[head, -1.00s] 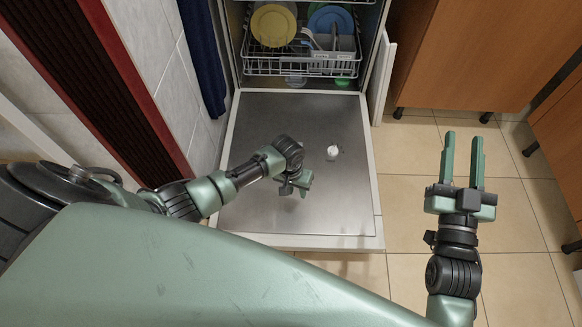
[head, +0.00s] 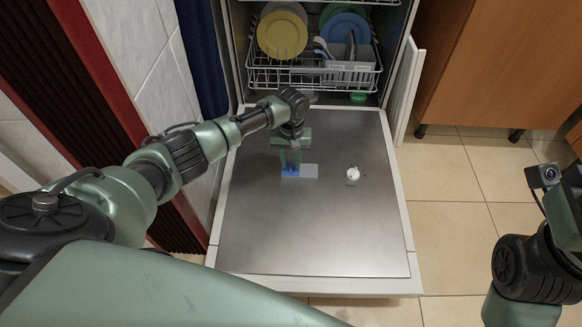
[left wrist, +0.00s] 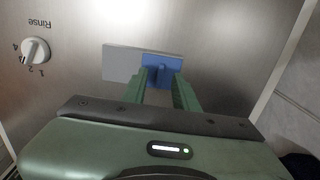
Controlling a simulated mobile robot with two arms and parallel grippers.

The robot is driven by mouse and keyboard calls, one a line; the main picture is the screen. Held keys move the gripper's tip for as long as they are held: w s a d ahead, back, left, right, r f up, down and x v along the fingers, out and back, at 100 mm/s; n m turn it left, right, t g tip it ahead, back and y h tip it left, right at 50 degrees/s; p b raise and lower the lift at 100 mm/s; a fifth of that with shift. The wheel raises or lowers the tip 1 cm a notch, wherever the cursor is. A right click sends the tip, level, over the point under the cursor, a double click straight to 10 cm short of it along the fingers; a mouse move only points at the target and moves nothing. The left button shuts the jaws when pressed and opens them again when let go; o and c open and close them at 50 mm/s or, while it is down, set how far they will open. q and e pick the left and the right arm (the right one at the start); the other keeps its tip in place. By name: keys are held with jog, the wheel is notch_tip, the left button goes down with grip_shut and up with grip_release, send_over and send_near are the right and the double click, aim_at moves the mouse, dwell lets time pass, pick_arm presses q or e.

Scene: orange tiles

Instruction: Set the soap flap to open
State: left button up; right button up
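The soap flap is a blue square (left wrist: 161,70) with a small raised ridge, at one end of a light grey plate (left wrist: 120,63) on the lowered dishwasher door (head: 310,235). The blue flap also shows in the head view (head: 290,173), partly covered by my left gripper (head: 290,160). In the left wrist view my left gripper (left wrist: 161,78) has its two fingers apart, with the tips at the flap and the ridge between them. I cannot tell whether they touch it. My right arm is at the right edge; its fingers are out of frame.
A white Rinse knob (head: 352,174) sits on the door right of the flap. The lower rack (head: 315,76) holds plates and cutlery behind the door. A tiled wall stands on the left, with brown cabinets (head: 495,65) at the right. The tiled floor right of the door is clear.

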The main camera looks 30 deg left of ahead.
pick_arm(q)
jog(key=shift+f, duration=0.65)
grip_shut()
dwell(1.0)
